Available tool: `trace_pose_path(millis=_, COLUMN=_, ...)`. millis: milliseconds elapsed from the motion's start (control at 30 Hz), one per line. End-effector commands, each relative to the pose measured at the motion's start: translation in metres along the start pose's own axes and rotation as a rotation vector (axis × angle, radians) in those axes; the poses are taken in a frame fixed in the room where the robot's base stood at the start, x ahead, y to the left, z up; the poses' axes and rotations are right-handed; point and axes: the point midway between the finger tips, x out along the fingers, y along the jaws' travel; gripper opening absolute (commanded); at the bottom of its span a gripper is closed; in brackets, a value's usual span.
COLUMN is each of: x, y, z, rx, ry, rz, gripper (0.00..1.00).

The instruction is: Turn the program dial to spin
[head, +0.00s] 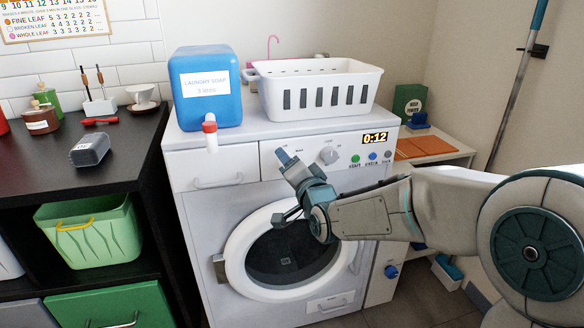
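The washing machine (210,230) stands in the middle of the head view with its control panel along the upper front. A round pale dial (329,155) sits on the panel, with small labels around it too tiny to read. My gripper (284,157) is in front of the panel, to the left of this dial and apart from it in the picture. Its fingertips point up and left toward the panel. I cannot tell whether they are open or touch anything. My gripper and wrist hide part of the panel and the upper door.
A lit display (375,138) reads 0:12, above small coloured buttons marked start and extra. A blue laundry soap jug (207,100) and a white basket (318,95) stand on top. The round door (240,250) is below. A dark counter (130,140) is at left.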

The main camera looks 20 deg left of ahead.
Motion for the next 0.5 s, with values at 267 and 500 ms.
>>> trace_pose_path(millis=267, x=-0.022, y=-0.002, z=-0.001, rx=-0.003, ry=0.0, rz=0.001, gripper=0.58)
trace_pose_path(millis=500, x=-0.069, y=-0.003, z=-0.002, rx=-0.004, ry=0.0, rz=0.002, gripper=0.58)
